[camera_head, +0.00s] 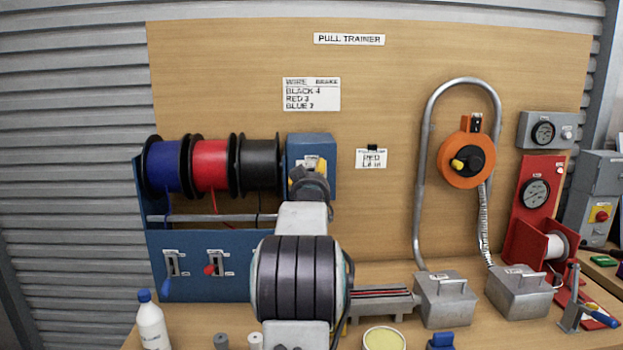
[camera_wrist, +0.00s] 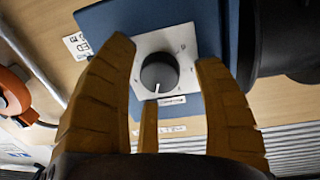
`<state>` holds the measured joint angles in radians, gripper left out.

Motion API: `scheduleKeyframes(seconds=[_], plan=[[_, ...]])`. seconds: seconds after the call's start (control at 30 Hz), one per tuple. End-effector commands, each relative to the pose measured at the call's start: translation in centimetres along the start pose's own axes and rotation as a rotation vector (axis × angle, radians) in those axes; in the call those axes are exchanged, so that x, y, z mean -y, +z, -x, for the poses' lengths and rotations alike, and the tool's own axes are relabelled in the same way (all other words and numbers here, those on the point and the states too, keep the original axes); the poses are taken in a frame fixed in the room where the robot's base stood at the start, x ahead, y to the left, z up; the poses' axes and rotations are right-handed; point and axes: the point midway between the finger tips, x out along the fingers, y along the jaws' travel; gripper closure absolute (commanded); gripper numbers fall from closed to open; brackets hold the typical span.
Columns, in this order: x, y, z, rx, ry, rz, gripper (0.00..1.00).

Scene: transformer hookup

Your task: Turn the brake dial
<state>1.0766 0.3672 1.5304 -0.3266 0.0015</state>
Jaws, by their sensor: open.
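The brake dial (camera_wrist: 159,73) is a dark round knob with a white pointer mark, on a white scale plate (camera_wrist: 184,40) fixed to a blue box (camera_wrist: 100,17). In the wrist view its mark points toward the bottom of the picture. My gripper (camera_wrist: 164,52) is open, with its yellow-brown fingers spread on both sides of the dial and a gap showing on each side. In the head view the blue box (camera_head: 324,150) stands right of the spools, and my arm hides the dial and most of my gripper (camera_head: 309,178).
Blue (camera_head: 162,166), red (camera_head: 209,165) and black (camera_head: 260,164) wire spools sit left of the box. A card (camera_head: 312,94) lists colours with numbers, too small to read surely. A small card (camera_head: 371,158) hangs right. An orange reel (camera_head: 466,160) and white bottle (camera_head: 152,322) stand apart.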

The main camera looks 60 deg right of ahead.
Motion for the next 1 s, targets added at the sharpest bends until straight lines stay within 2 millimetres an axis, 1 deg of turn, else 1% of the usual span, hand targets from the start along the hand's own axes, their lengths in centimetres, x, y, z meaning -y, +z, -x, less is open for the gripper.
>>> scheduleKeyframes(seconds=[0.07, 0.73, 0.87, 1.0], plan=[[0.00, 0.00, 0.01, 0.000, 0.000, 0.000, 0.38], [0.01, -0.06, 0.03, -0.001, 0.000, 0.000, 0.98], [0.02, 0.13, 0.02, -0.004, 0.000, 0.016, 0.99], [0.03, 0.29, 0.03, -0.012, 0.000, 0.083, 0.99]])
